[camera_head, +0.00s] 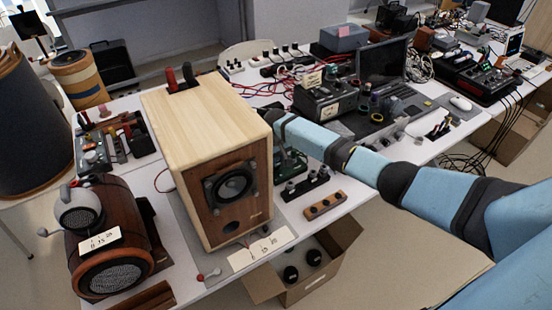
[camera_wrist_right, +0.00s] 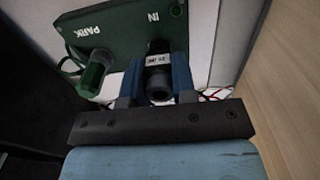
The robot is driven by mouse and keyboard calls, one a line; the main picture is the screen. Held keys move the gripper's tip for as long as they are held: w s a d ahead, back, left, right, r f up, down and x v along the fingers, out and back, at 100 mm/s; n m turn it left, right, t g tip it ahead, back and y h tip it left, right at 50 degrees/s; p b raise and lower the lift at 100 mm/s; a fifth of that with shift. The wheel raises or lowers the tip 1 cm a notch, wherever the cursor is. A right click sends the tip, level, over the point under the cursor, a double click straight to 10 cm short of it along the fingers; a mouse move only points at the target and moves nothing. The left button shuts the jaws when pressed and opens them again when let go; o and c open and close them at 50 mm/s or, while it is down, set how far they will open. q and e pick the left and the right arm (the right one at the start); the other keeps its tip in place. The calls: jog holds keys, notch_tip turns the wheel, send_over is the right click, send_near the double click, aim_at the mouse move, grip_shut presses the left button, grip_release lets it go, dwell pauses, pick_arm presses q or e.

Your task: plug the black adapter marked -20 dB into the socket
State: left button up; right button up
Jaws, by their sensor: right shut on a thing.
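In the right wrist view my right gripper (camera_wrist_right: 158,75) is shut on a small black adapter (camera_wrist_right: 158,88) with a white label, held between two blue fingers. The label is too small and dark to read surely. The adapter's far end is at the green box (camera_wrist_right: 118,40), below the marking IN. The socket is hidden behind the adapter, so I cannot tell whether it is seated or only close. A green plug (camera_wrist_right: 95,75) sits at the marking PARK. In the head view the gripper is mostly hidden beside the wooden speaker (camera_head: 210,150). My left gripper is not in view.
The wooden speaker stands close to the left of my right wrist. A row of black knobs (camera_head: 305,186) and a wooden block with holes (camera_head: 325,205) lie near the table's front edge. A meter box (camera_head: 325,105) stands behind. An open carton (camera_head: 305,270) is below.

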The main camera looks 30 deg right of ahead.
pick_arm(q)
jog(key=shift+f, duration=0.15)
pick_arm(e)
jog(key=shift+f, duration=0.3)
jog(key=o, duration=1)
jog(key=shift+r+p, duration=0.8)
jog(key=shift+r, duration=0.05)
notch_tip(320, 180, up, 3)
jog(key=p, duration=0.3)
jog(key=shift+f, duration=0.1)
jog(key=shift+r+p, duration=1.6)
jog(key=shift+p, duration=0.05)
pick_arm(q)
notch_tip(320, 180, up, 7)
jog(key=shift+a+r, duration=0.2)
